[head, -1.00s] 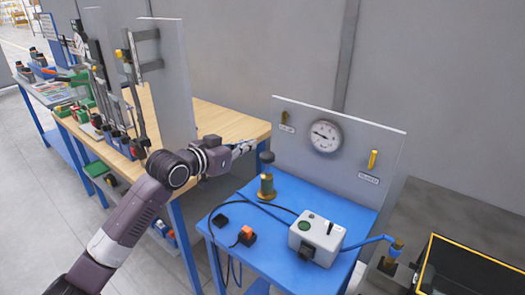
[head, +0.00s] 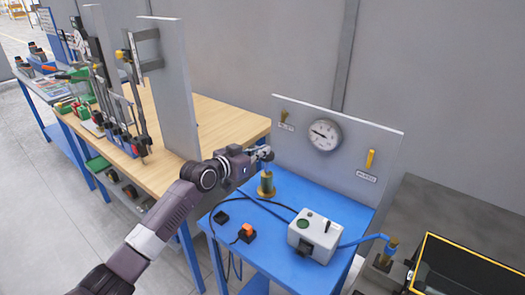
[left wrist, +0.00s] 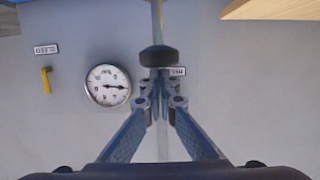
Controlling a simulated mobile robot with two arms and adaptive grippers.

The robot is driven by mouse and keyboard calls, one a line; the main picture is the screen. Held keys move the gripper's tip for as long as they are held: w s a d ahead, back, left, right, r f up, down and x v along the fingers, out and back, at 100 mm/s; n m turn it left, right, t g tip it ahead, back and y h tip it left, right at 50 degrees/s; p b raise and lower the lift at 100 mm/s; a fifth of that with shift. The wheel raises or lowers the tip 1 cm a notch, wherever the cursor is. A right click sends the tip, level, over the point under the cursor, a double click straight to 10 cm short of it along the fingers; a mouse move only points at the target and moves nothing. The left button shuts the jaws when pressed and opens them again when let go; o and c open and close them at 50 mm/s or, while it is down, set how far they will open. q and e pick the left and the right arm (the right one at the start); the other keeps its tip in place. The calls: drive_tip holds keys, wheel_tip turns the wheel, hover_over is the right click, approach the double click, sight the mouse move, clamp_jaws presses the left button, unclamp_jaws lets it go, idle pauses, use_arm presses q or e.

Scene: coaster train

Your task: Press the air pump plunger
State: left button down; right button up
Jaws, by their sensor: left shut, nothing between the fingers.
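The air pump is a brass cylinder (head: 266,187) standing on the blue table, with a thin upright plunger rod above it. In the head view my left gripper (head: 263,153) is at the top of the plunger and largely hides its dark knob. In the left wrist view the black plunger knob (left wrist: 158,58) sits just beyond the fingertips, with its rod running to the top of the picture. My left gripper (left wrist: 160,88) is shut and empty there. I cannot tell whether it touches the knob. My right gripper is not in view.
A grey panel (head: 350,135) with a round gauge (head: 324,135) and yellow levers stands behind the blue table (head: 300,190). A grey box (head: 315,235) with a hose and a black block with an orange switch (head: 247,231) are in front. A wooden bench (head: 220,125) is at left.

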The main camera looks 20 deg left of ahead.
use_arm(q)
drive_tip(key=shift+f, duration=0.1)
wheel_tip(320, 180, down, 6)
drive_tip(key=b, duration=0.4)
drive_tip(key=shift+s, duration=0.15)
wheel_tip(320, 180, up, 5)
drive_tip(key=p, duration=0.3)
drive_tip(key=shift+d+f, duration=0.1)
drive_tip(key=shift+f, duration=0.1)
drive_tip(key=b+v, duration=0.2)
drive_tip(key=v, duration=0.8)
